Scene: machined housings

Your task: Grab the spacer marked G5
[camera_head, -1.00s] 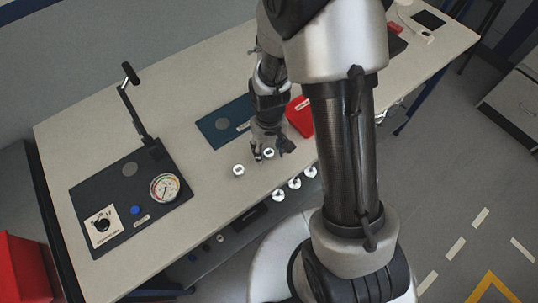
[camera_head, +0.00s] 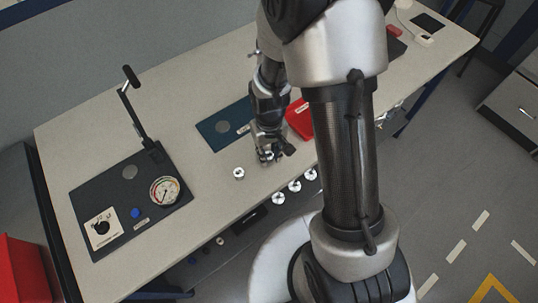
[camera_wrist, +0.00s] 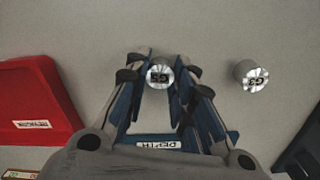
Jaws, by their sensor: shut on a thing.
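The spacer marked G5 (camera_wrist: 160,75) is a short silver cylinder with a dark label on its top face. In the wrist view it sits between the fingertips of my gripper (camera_wrist: 159,80), which is shut on it. In the head view my gripper (camera_head: 268,157) is low at the tabletop near the front edge, and its fingers hide most of the spacer. I cannot tell whether the spacer touches the table. A second silver spacer (camera_wrist: 251,75) stands apart to the right in the wrist view. It also shows left of my gripper in the head view (camera_head: 239,173).
A red tray (camera_head: 300,118) and a blue-green mat (camera_head: 217,130) lie close behind my gripper. A dark board with a gauge (camera_head: 164,190) and lever fills the left. Tabletop between is clear.

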